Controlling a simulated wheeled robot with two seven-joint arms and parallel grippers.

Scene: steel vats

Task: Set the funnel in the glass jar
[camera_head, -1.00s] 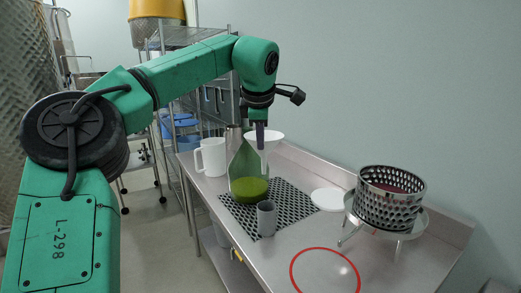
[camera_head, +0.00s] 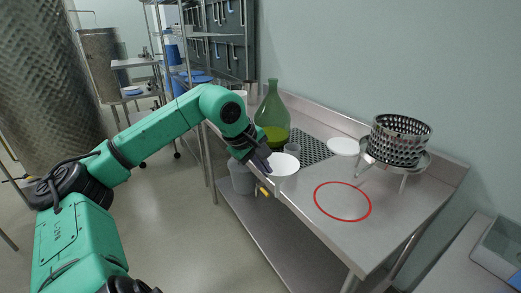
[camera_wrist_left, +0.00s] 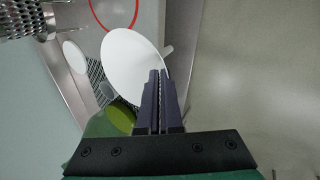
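The white funnel (camera_head: 286,163) is in my left gripper (camera_head: 263,160), near the table's front edge. In the left wrist view the shut fingers (camera_wrist_left: 160,98) overlap the edge of the funnel (camera_wrist_left: 128,62), and its short stem points to the right. The green glass jar (camera_head: 271,112) stands upright behind the gripper and funnel, with green liquid in its bottom. Its mouth is clear, and the funnel is apart from it. The jar's liquid (camera_wrist_left: 121,117) shows partly in the left wrist view. My right gripper is not in view.
The jar stands at the black perforated mat (camera_head: 314,150), with a grey cup (camera_head: 293,149) close in front. A white disc (camera_head: 343,147) and a perforated steel basket (camera_head: 398,141) on a stand are to the right. A red ring (camera_head: 342,201) marks bare table.

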